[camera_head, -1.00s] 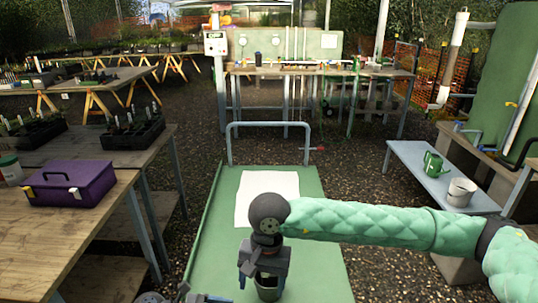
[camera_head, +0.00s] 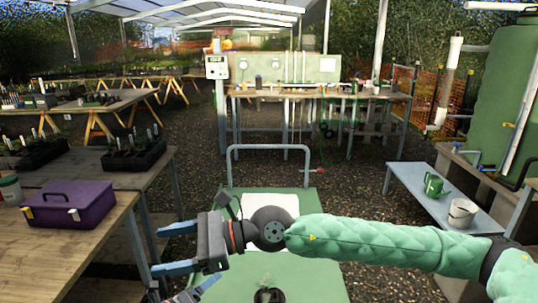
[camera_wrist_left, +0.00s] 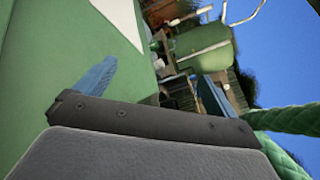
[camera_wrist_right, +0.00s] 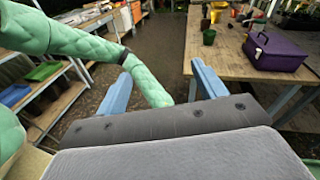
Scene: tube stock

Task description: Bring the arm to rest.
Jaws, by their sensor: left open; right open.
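My right gripper (camera_head: 163,282) is at the end of the green-sleeved arm that comes in from the right in the head view. It points left, with its blue fingers apart and nothing between them. In the right wrist view the fingers (camera_wrist_right: 160,80) are also spread and empty. In the left wrist view my left gripper (camera_wrist_left: 155,88) is open and empty, with the green bench surface beyond it and the scene tilted. A dark pot (camera_head: 270,297) with a small plant stands on the green bench below the right arm.
A white sheet (camera_head: 285,206) lies on the green bench (camera_head: 310,275). A purple toolbox (camera_head: 68,206) stands on the wooden table (camera_head: 60,250) at left, near the right gripper. A blue-grey bench (camera_head: 405,185) at right holds a green watering can (camera_head: 434,185) and a pail (camera_head: 462,212).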

